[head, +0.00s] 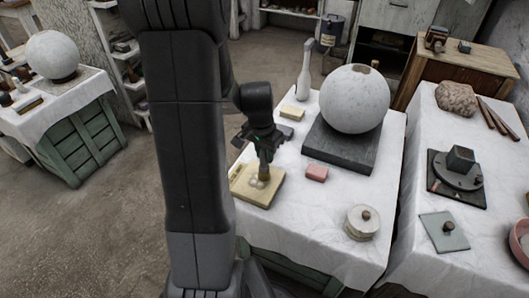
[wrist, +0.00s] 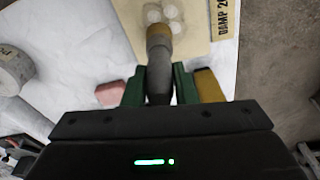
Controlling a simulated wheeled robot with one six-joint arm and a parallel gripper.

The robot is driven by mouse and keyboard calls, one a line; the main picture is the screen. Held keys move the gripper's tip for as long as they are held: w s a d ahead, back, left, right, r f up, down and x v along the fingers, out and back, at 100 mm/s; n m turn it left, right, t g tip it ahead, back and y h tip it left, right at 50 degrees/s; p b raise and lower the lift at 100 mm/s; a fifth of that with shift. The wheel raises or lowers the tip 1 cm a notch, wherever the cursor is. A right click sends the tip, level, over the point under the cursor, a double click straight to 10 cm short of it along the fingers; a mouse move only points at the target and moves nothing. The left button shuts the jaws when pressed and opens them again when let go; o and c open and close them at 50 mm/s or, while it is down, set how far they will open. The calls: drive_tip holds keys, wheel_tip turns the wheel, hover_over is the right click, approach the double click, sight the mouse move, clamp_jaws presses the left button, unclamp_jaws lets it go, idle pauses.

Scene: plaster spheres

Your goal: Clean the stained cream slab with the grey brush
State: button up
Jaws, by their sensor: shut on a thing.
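The cream slab (head: 262,198) lies on the white cloth at the table's near left edge. It also shows at the top of the wrist view (wrist: 200,45). Pale round stains (wrist: 173,12) mark its face. My gripper (head: 265,143) is above the slab, shut on the grey brush (wrist: 159,72), whose handle sits between the green fingers. The brush (head: 264,172) points down with its brown tip at the slab beside the pale patches. I cannot tell whether the tip touches.
A pink block (head: 316,173) and a round white pot (head: 362,222) are right of the slab. Bare floor is at left.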

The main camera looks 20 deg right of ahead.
drive_tip(key=shift+f+b, duration=0.5)
drive_tip(key=shift+f, duration=0.15)
drive_tip(key=shift+s+a+r, duration=0.1)
drive_tip(key=shift+s+a, duration=0.4)
drive_tip(key=shift+a, duration=0.05)
idle(0.3)
drive_tip(key=shift+w+d, duration=1)
drive_tip(key=shift+d, duration=0.15)
drive_tip(key=shift+s+a, duration=0.1)
drive_tip(key=shift+a, duration=0.05)
